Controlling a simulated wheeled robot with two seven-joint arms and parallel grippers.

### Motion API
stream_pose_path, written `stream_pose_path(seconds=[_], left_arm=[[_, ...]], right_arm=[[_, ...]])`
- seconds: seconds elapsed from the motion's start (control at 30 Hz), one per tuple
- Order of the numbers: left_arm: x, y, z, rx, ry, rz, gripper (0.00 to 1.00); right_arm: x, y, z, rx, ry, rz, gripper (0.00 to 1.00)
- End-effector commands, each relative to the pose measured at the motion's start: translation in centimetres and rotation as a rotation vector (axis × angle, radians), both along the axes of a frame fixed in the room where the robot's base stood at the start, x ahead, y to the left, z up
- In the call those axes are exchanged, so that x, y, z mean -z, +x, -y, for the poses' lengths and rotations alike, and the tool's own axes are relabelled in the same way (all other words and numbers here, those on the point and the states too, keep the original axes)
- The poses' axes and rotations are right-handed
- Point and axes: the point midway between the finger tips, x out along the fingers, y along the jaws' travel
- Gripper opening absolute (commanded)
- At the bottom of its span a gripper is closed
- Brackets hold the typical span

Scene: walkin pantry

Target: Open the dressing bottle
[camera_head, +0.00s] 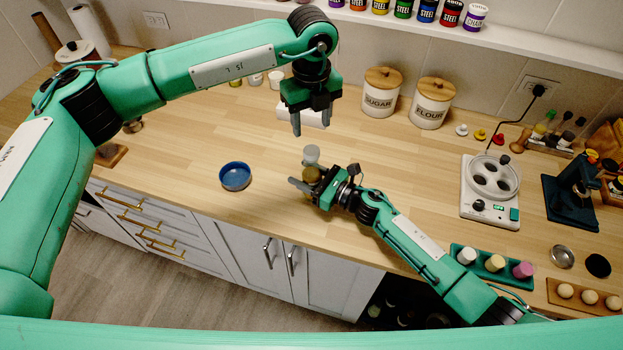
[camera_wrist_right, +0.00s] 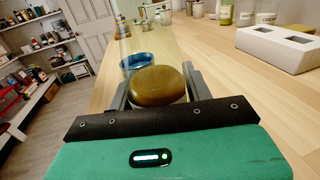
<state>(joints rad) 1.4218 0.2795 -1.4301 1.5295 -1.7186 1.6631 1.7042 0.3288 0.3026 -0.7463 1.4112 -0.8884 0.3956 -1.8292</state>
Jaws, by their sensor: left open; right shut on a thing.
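The dressing bottle (camera_head: 312,174) has a brown body and a pale, see-through top (camera_head: 311,153). My right gripper (camera_head: 303,180) is shut around its brown body, above the wooden counter. In the right wrist view the brown body (camera_wrist_right: 157,84) sits between the two grey fingers (camera_wrist_right: 158,88). My left gripper (camera_head: 311,124) is open and empty, pointing down, above and behind the pale top in the head view and apart from it. I cannot tell whether the bottle touches the counter.
A blue bowl (camera_head: 235,176) stands left of the bottle. A white box (camera_head: 314,118) is partly hidden behind my left gripper. SUGAR (camera_head: 381,99) and FLOUR (camera_head: 432,109) canisters stand at the back. A white appliance (camera_head: 490,193) is to the right.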

Motion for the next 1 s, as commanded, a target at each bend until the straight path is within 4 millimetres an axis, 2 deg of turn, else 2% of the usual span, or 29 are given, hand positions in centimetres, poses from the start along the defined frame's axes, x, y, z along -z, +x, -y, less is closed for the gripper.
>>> stream_pose_path(seconds=[0.17, 0.27, 1.0], left_arm=[[0.0, 0.0, 0.0, 0.05, 0.0, 0.0, 0.51], [0.0, 0.0, 0.0, 0.146, 0.0, 0.0, 0.51], [-0.01, 0.0, 0.0, 1.351, 0.0, 0.0, 0.51]], right_arm=[[0.01, 0.0, 0.02, 0.0, 0.0, 0.0, 0.0], [0.01, 0.0, 0.02, 0.0, 0.0, 0.0, 0.0], [0.01, 0.0, 0.04, 0.0, 0.0, 0.0, 0.0]])
